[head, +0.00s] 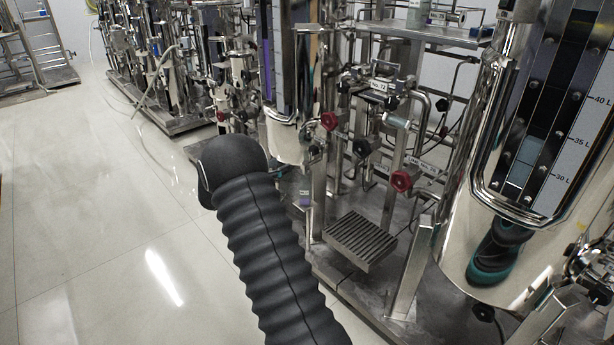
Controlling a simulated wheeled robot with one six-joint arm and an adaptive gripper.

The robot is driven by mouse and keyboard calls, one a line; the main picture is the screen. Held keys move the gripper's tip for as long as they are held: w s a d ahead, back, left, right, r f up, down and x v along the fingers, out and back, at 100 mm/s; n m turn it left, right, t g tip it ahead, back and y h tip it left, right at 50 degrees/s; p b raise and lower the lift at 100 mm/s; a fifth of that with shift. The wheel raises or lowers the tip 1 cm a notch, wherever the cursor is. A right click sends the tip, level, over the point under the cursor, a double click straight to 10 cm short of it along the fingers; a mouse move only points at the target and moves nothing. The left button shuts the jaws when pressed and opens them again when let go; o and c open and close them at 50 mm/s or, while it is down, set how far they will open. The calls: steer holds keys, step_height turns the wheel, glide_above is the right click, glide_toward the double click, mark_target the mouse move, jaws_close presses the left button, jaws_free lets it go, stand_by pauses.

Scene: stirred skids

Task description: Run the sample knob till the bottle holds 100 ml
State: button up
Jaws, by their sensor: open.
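A red knob (329,120) sits on the pipework beside the middle steel vessel. A second red knob (402,180) sits lower and further right, by a white label (424,167) too small to read. I cannot tell which one is the sample knob. A small pale item with a purplish lower part (305,198) shows below the middle vessel; I cannot tell whether it is the bottle, and no fill level is readable. My black ribbed arm reaches up from the bottom centre. My gripper is not in view.
A slatted metal step (361,241) stands low on the skid. Black knobs (362,147) and pipes crowd around it. A large steel vessel (540,240) with a litre scale fills the right. The pale floor (90,200) at left is clear; more skids (150,80) stand behind.

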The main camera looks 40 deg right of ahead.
mark_target(311, 152)
steer(key=d+b, duration=0.1)
steer(key=d, duration=0.3)
steer(key=d+n+b, duration=0.1)
steer(key=d, duration=0.3)
steer(key=w+d+n+b, duration=0.1)
steer(key=d, duration=0.4)
steer(key=shift+f, duration=0.1)
steer(key=c, duration=1.2)
steer(key=shift+o, duration=0.2)
steer(key=shift+p, duration=0.3)
